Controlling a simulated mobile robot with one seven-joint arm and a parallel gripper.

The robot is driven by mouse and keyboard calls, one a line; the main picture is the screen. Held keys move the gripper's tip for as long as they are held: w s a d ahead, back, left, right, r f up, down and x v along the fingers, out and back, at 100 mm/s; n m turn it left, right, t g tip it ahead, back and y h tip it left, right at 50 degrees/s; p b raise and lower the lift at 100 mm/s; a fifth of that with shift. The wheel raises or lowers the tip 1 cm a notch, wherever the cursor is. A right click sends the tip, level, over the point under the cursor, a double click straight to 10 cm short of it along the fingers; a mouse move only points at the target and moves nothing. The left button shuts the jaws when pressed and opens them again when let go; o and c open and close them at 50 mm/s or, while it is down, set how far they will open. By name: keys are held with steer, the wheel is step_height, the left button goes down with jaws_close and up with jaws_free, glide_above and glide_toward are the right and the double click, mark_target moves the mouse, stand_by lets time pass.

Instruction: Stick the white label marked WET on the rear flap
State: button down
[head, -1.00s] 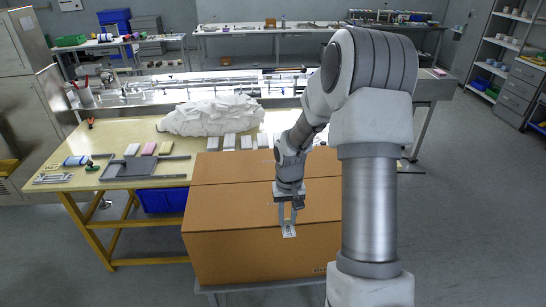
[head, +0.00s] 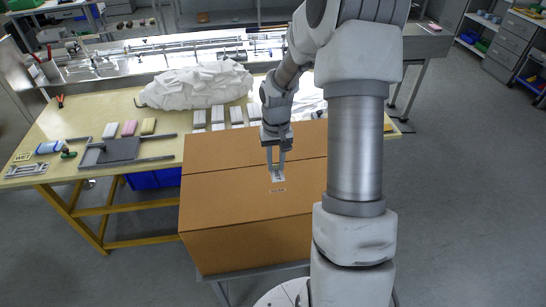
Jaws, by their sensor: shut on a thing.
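A large brown cardboard box (head: 225,205) stands in front of me, its top split by a seam running left to right. The rear flap (head: 222,150) lies beyond the seam, flat and closed. My gripper (head: 277,168) points down near the seam and is shut on a small white label (head: 279,178). The label shows against the nearer flap, close to the seam. I cannot read its marking, nor tell whether it touches the cardboard. A small dark printed mark shows on the box just below the label. My arm hides the right side of the box.
A yellow workbench (head: 70,190) stands behind and left of the box, with a white crumpled sheet (head: 195,85), several small blocks and a grey fixture (head: 118,151). A long metal machine runs behind it. Grey floor is open at the right.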

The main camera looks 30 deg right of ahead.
mark_target(276, 169)
steer(key=shift+f+b, duration=1.25)
steer(key=shift+f, duration=0.7)
steer(key=shift+s+f+b, duration=0.1)
steer(key=shift+f+b, duration=0.05)
steer(key=shift+b, duration=0.15)
steer(key=shift+f+b, duration=0.5)
steer(key=shift+f, duration=0.15)
steer(key=shift+f+b, duration=0.25)
steer(key=shift+b, duration=0.05)
stand_by(0.8)
stand_by(0.4)
steer(key=c, duration=1.1)
jaws_free()
steer(key=o, duration=0.5)
